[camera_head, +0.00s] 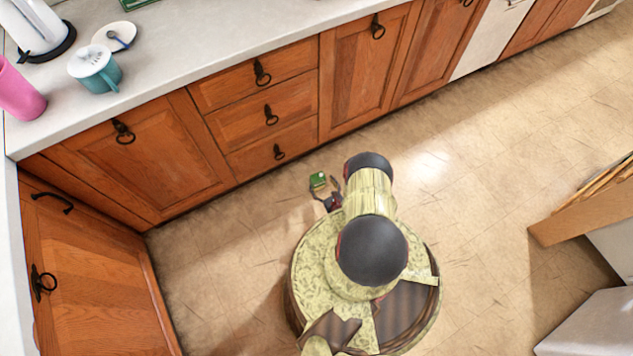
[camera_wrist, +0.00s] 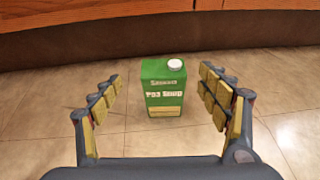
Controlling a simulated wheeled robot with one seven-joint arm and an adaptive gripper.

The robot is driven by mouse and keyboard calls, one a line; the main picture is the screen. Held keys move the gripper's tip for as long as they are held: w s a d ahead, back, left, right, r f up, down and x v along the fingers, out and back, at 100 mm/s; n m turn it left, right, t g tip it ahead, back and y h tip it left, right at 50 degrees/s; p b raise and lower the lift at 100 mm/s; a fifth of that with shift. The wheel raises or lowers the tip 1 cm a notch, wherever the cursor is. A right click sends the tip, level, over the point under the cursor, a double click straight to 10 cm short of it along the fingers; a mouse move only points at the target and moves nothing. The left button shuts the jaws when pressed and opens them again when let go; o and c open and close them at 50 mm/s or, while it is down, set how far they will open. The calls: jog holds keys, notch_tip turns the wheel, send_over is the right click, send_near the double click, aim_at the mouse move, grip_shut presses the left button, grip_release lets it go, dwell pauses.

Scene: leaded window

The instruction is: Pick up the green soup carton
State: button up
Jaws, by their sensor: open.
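The green soup carton (camera_wrist: 163,88) stands upright on the floor in the wrist view, with a white cap on top and a pale lower band. It also shows small in the head view (camera_head: 318,180), near the base cabinets. My gripper (camera_wrist: 160,80) is open, with one finger to the left of the carton and one to the right. The carton is ahead of and between the spread fingers, with a visible gap on each side. In the head view my gripper (camera_head: 328,195) is partly hidden by my arm, close to the carton.
Wooden cabinets and drawers (camera_head: 262,105) run behind the carton. The counter (camera_head: 220,40) above holds a teal mug (camera_head: 97,72) and a pink cup (camera_head: 18,92). A wooden-edged piece of furniture (camera_head: 580,205) stands at the right. The tiled floor (camera_head: 500,140) between is clear.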

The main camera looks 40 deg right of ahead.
aim_at(318, 177)
jog(key=b+x, duration=0.1)
jog(key=x, duration=0.2)
jog(key=b+x, duration=0.2)
jog(key=x, duration=0.1)
jog(key=shift+w+d+f, duration=0.15)
jog(key=shift+d+f, duration=0.2)
jog(key=shift+r, duration=0.1)
jog(key=shift+c, duration=0.8)
jog(key=c, duration=1.5)
jog(key=shift+c, duration=0.4)
